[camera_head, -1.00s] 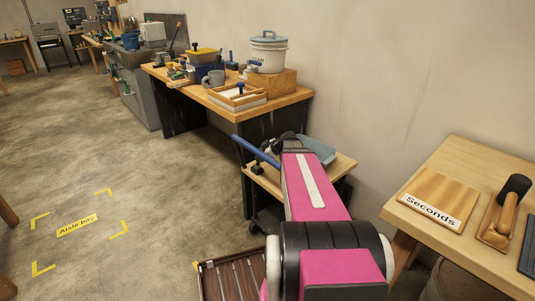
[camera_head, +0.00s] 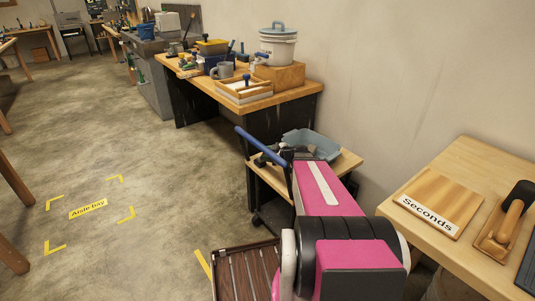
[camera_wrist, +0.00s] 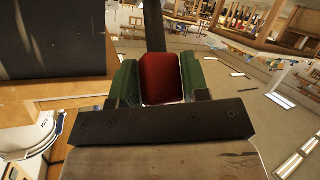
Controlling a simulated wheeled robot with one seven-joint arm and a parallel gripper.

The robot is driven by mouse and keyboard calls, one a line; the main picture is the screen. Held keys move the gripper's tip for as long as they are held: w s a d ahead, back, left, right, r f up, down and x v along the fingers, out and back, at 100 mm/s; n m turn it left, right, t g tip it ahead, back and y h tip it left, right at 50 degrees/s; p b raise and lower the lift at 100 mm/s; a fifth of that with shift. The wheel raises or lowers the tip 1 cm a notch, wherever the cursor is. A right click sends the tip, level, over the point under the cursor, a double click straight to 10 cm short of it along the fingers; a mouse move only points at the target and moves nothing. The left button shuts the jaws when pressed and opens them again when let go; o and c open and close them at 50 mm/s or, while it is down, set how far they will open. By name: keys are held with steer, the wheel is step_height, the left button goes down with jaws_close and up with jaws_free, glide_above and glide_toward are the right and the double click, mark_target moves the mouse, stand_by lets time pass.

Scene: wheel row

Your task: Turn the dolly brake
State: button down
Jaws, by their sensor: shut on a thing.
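My gripper (camera_wrist: 161,76) shows in the wrist view, its green finger pads on either side of a red piece (camera_wrist: 161,78). The pads press on it from both sides. The red piece looks like a handle or lever end; a dark bar rises behind it. In the head view my pink arm reaches toward a small wooden-topped cart (camera_head: 350,160) with a blue push handle (camera_head: 262,147) and a caster at floor level. I cannot tell which part of the cart, if any, the red piece belongs to.
A light blue tray (camera_head: 322,147) sits on the cart. A slatted brown platform (camera_head: 250,275) lies low at the front. A workbench (camera_head: 285,100) stands behind, and a table with a "Seconds" board (camera_head: 440,200) is at right. The aisle floor (camera_head: 150,170) at left is open.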

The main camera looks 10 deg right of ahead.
steer(key=shift+d+f, duration=0.1)
steer(key=shift+f, duration=0.1)
stand_by(0.3)
steer(key=c, duration=0.6)
jaws_free()
steer(key=shift+s, duration=0.1)
steer(key=v, duration=1)
steer(key=shift+s+d+r, duration=0.1)
steer(key=shift+s+d, duration=0.15)
steer(key=shift+s, duration=0.05)
steer(key=shift+a, duration=0.15)
